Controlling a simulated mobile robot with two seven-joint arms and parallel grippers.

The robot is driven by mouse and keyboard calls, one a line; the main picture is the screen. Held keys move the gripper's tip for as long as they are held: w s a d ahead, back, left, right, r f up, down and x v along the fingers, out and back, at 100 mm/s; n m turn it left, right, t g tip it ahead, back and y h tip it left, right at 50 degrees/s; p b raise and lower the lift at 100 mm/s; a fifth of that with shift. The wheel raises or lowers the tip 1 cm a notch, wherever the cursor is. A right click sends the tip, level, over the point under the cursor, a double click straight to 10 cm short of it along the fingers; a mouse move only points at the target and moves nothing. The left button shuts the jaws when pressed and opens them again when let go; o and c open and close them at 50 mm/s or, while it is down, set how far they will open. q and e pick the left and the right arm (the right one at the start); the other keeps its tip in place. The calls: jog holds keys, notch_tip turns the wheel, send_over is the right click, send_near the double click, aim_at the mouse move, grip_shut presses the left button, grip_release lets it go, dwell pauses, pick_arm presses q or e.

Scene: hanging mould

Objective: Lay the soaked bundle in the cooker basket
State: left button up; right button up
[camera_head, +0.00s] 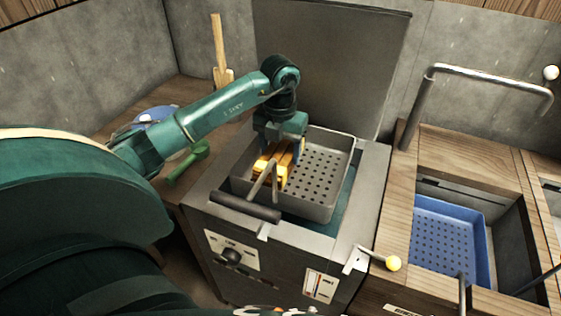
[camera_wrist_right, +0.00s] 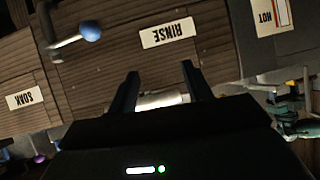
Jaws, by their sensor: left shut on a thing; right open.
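The bundle (camera_head: 272,172) is a set of yellow-orange sticks with a darker band. It is inside the grey perforated cooker basket (camera_head: 328,178), at its left side. My left gripper (camera_head: 277,150) comes down from above and is shut on the bundle; its fingers partly hide it. I cannot tell whether the bundle touches the basket floor. The basket sits in the top of the grey cooker (camera_head: 285,255). My right gripper (camera_wrist_right: 160,72) is open in the right wrist view, with nothing held between its fingers, facing a wooden front with a RINSE label.
The cooker's lid (camera_head: 335,60) stands open behind. A dark handle bar (camera_head: 245,207) crosses the basket's front left. A wooden paddle (camera_head: 220,50) stands behind my left arm.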

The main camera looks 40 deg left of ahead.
aim_at(280, 151)
pick_arm(q)
notch_tip(280, 151, down, 4)
jog(key=shift+f, duration=0.1)
dwell(0.4)
jog(key=shift+f, duration=0.2)
jog(key=o, duration=1.3)
jog(key=shift+c, duration=0.2)
jog(key=shift+r, duration=0.1)
jog(key=shift+r, duration=0.55)
notch_tip(280, 151, up, 11)
jog(key=shift+r, duration=0.1)
